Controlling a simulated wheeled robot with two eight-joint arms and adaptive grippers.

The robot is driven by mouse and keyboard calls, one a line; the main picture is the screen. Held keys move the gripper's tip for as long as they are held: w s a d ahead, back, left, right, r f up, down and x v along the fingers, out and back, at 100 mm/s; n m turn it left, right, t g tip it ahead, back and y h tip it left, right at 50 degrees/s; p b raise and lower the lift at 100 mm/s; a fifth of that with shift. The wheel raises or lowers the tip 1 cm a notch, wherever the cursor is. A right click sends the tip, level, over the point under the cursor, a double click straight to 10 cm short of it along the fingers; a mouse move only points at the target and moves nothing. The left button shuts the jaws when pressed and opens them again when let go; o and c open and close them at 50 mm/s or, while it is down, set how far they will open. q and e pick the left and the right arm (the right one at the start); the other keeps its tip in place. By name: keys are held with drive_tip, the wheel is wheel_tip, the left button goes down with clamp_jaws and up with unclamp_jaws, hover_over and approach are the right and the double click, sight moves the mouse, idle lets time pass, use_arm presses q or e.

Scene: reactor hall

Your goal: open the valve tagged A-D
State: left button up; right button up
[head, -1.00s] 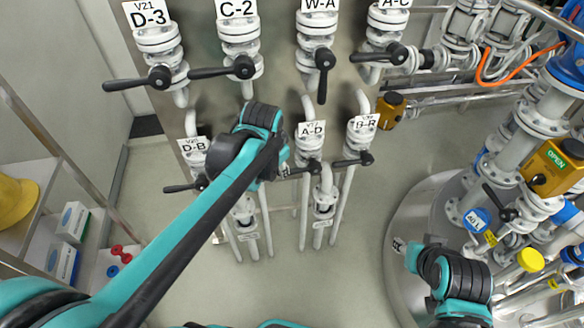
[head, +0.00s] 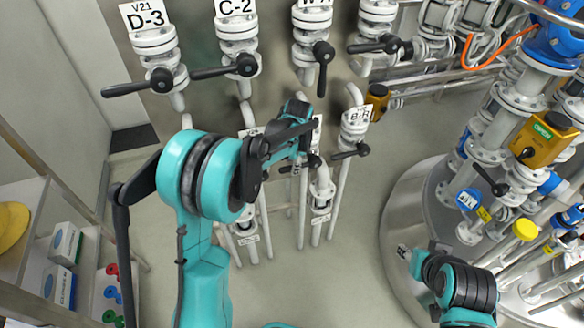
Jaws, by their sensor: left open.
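The valve tagged A-D (head: 316,130) stands in the lower row of the panel, left of the B-R valve. Its tag and body are mostly covered by my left gripper. Its black handle (head: 314,161) shows just below the gripper, with the lever pointing left. My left gripper (head: 306,130) is open, in front of the A-D valve at tag height, above the lever. Contact with the valve cannot be told. My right gripper (head: 408,252) is at lower right, by the round metal vessel, far from the valve; its jaws are too small to read.
The B-R valve (head: 354,128) stands close on the right. Above are the D-3 (head: 152,45) and C-2 (head: 238,40) valves with black levers. The metal vessel (head: 400,215) and pipework fill the right. A shelf (head: 40,200) with boxes stands at left. Floor below the panel is clear.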

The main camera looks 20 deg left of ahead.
use_arm(q)
drive_tip(key=shift+w+a+f, duration=0.1)
drive_tip(key=shift+f, duration=0.65)
clamp_jaws()
